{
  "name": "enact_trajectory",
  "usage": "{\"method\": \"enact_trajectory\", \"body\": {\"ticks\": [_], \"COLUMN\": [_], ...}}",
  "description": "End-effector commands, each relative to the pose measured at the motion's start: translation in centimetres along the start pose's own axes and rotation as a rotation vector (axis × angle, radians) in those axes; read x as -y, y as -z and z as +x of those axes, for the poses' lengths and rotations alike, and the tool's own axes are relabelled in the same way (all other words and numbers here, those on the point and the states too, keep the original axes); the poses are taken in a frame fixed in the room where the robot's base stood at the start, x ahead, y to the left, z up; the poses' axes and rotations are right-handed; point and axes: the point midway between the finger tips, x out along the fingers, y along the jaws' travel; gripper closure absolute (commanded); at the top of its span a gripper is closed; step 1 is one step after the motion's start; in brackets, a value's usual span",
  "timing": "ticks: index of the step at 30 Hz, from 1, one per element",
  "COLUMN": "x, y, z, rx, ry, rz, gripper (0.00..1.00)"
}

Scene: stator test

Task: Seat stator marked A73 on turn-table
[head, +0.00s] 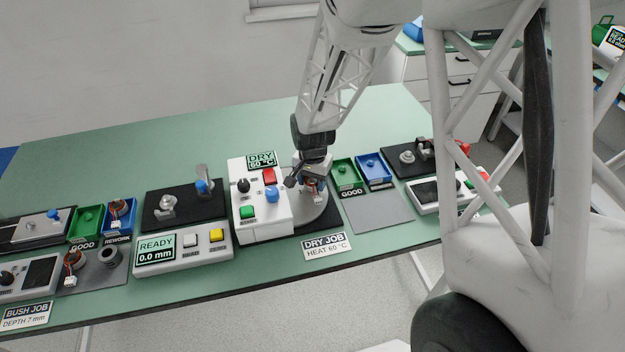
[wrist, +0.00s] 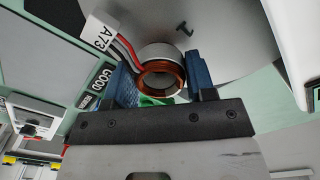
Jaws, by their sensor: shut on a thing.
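The stator, a grey ring with copper winding (wrist: 161,79), sits between the blue fingers of my gripper (wrist: 160,80), which is shut on it. Its white tag (wrist: 99,34) reads A73 and hangs on red and dark leads to the upper left. In the head view my gripper (head: 312,180) is over the grey round turn-table (head: 318,218) beside the white DRY 60 °C box. The turn-table (wrist: 225,28) also fills the top of the wrist view, with a dark mark on it. Whether the stator touches the turn-table I cannot tell.
The white control box (head: 262,222) with red, blue and green buttons stands close on the left. A green GOOD tray (head: 345,183) and a blue tray (head: 386,183) stand to the right. A grey mat (head: 378,214) lies bare. A DRY JOB sign (head: 326,245) lies in front.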

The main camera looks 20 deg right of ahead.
Motion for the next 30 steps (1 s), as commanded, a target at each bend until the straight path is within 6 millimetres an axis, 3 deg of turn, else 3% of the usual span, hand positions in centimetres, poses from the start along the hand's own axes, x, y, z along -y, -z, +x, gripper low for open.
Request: {"method": "enact_trajectory", "body": {"ticks": [18,19,24,30], "x": [0.01,0.01,0.01,0.00], "y": [0.01,0.01,0.01,0.01], "z": [0.55,0.55,0.56,0.56], "rx": [0.000,0.000,0.000,0.000], "ry": [0.000,0.000,0.000,0.000], "rz": [0.000,0.000,0.000,0.000], "gripper": [0.77,0.47,0.20,0.20]}}
